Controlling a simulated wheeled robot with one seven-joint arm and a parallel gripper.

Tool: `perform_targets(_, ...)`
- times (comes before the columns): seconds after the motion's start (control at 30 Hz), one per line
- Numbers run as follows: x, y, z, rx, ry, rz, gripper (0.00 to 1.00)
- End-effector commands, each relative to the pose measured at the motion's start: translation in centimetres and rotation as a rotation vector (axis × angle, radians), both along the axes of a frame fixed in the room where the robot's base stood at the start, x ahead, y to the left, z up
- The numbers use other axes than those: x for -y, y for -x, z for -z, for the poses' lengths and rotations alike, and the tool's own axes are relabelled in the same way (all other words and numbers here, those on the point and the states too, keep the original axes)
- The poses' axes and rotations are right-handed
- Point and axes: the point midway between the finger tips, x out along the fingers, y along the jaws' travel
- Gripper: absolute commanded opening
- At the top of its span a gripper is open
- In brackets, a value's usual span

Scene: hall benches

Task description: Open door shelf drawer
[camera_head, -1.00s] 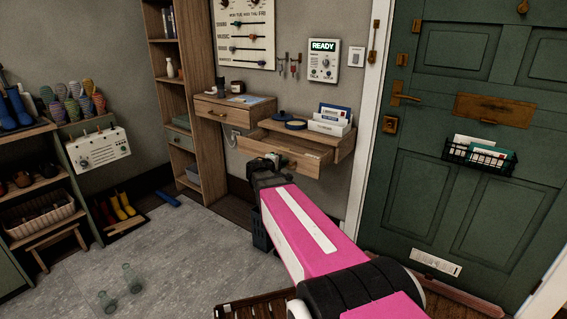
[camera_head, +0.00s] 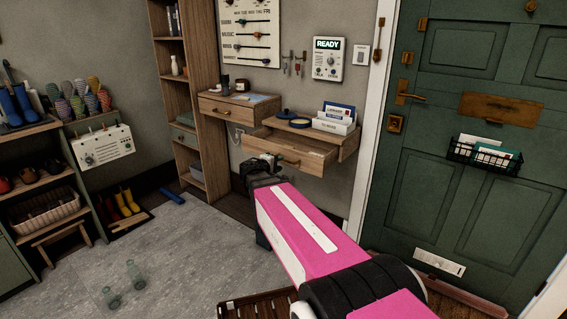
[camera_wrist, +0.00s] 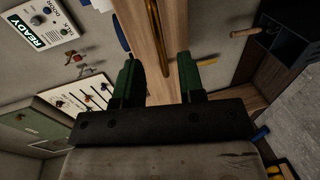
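The door shelf (camera_head: 345,146) is a wooden wall shelf beside the green door. Its drawer (camera_head: 262,152) is pulled partly out, with its inside showing from above. A brass handle (camera_head: 290,161) is on the drawer front. My gripper (camera_head: 260,168) is low in front of the drawer, at the end of my pink arm. In the wrist view its two dark green fingers (camera_wrist: 158,76) are apart. A wooden front with a long brass bar (camera_wrist: 155,30) shows beyond and between the fingertips, and I see no grip on it.
A second wooden drawer unit (camera_head: 232,107) hangs to the left, shut. A blue dish (camera_head: 300,123) and a white letter holder (camera_head: 334,126) stand on the door shelf. The green door (camera_head: 450,190) is close at right. A tall bookcase (camera_head: 203,140) stands at left. The grey floor is largely clear.

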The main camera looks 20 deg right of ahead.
Motion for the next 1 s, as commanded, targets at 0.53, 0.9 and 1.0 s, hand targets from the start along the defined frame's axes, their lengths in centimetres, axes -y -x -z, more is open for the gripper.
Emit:
perform_targets(0.53, -4.0, 3.1, -1.0, 0.000, 0.000, 0.000, 0.36)
perform_targets(0.9, -3.4, 3.8, 0.1, -0.018, -0.049, 0.024, 0.36)
perform_targets(1.0, -2.6, 5.0, 2.1, -0.051, -0.138, 0.067, 0.36)
